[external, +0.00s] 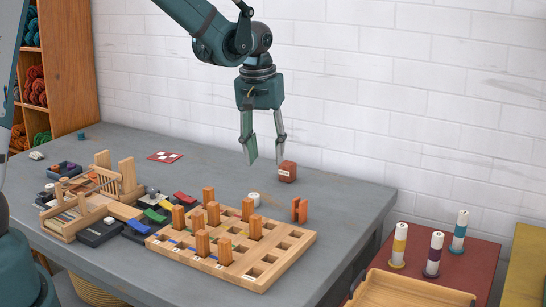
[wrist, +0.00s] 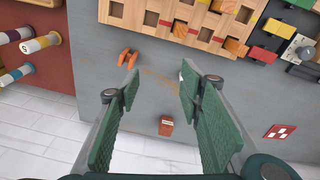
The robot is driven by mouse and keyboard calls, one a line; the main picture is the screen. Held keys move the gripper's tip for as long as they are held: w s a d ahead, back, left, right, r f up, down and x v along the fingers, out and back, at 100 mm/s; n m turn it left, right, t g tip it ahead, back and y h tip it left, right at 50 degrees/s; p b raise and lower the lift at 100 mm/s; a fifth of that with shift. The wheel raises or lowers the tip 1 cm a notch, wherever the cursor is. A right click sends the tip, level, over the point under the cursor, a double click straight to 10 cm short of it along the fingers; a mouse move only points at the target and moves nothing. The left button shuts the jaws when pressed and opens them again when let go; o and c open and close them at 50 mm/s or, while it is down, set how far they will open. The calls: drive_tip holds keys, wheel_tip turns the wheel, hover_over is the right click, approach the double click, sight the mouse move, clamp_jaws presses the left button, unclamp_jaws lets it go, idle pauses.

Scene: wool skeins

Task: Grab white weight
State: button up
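A small white cylinder (external: 254,199), which looks like the white weight, stands on the grey table just behind the pegboard. In the wrist view only a sliver of white (wrist: 181,76) shows by the right finger's tip, and the finger seems to hide the rest. My gripper (external: 265,160) points down with its two fingers spread and nothing between them. It hangs above the table, above and slightly behind the white cylinder. In the wrist view my gripper (wrist: 160,78) is also open, with bare table between the tips.
The wooden pegboard (external: 285,268) with several orange pegs lies in front. An orange piece (external: 299,210) stands to the right of the cylinder, and a red-brown box (external: 287,172) behind. A small loom (external: 95,200) and dark trays fill the left. The back of the table has free room.

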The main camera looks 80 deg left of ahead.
sight(254, 195)
drive_tip(key=a+f+n, duration=0.1)
drive_tip(key=a+f, duration=0.5)
drive_tip(key=a, duration=0.1)
drive_tip(key=s+a+f+n+g, duration=0.1)
drive_tip(key=a+f, duration=0.2)
drive_tip(key=shift+a+n+h, duration=0.2)
drive_tip(key=shift+n+h, duration=0.1)
drive_tip(key=shift+r, duration=0.1)
drive_tip(key=shift+f, duration=1.3)
drive_tip(key=shift+f, duration=0.15)
drive_tip(key=shift+f+b, duration=0.5)
drive_tip(key=shift+f, duration=2)
drive_tip(key=c, duration=1.1)
